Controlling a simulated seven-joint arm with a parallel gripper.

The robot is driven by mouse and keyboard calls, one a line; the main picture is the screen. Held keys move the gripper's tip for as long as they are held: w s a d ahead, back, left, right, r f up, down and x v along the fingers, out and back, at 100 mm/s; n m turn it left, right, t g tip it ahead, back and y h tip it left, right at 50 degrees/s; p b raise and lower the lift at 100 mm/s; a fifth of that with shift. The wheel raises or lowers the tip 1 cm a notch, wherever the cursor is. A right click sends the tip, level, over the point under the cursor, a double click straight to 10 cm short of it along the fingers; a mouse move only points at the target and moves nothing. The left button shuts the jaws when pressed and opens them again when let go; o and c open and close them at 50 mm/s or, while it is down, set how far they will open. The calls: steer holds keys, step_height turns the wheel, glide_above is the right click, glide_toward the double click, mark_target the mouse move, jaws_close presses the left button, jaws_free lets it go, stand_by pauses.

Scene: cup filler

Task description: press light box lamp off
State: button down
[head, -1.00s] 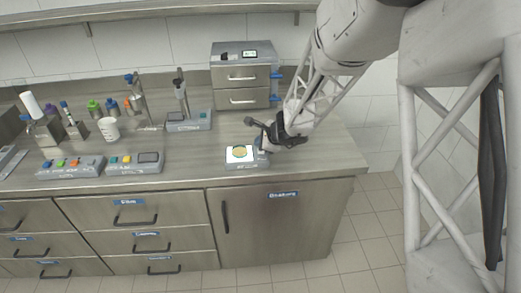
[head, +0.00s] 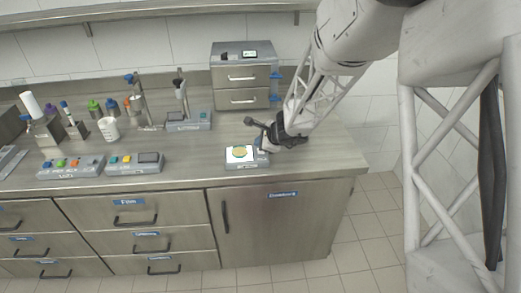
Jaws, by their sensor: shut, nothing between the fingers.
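The light box (head: 249,165) is a small grey unit near the front edge of the counter, right of centre. Its top panel (head: 231,157) glows white, and a round yellow-green disc (head: 240,151) lies on it. My gripper (head: 262,145) is shut and empty, low at the right end of the light box. Its fingertips are small and dark here, and they hide part of that end, where a bit of blue shows. I cannot tell whether the fingertips touch the box.
A grey two-drawer unit (head: 241,98) stands behind the light box. A device with a slim upright post (head: 188,122) is at back left. Button panels (head: 70,168), a white cup (head: 108,129) and small bottles stand further left. The counter right of my gripper is clear.

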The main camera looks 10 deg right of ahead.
steer(key=shift+f, duration=0.15)
steer(key=shift+f, duration=0.45)
stand_by(0.8)
steer(key=shift+r, duration=0.6)
steer(key=shift+r, duration=0.1)
stand_by(0.3)
steer(key=shift+r, duration=2.9)
steer(key=shift+s+r, duration=0.1)
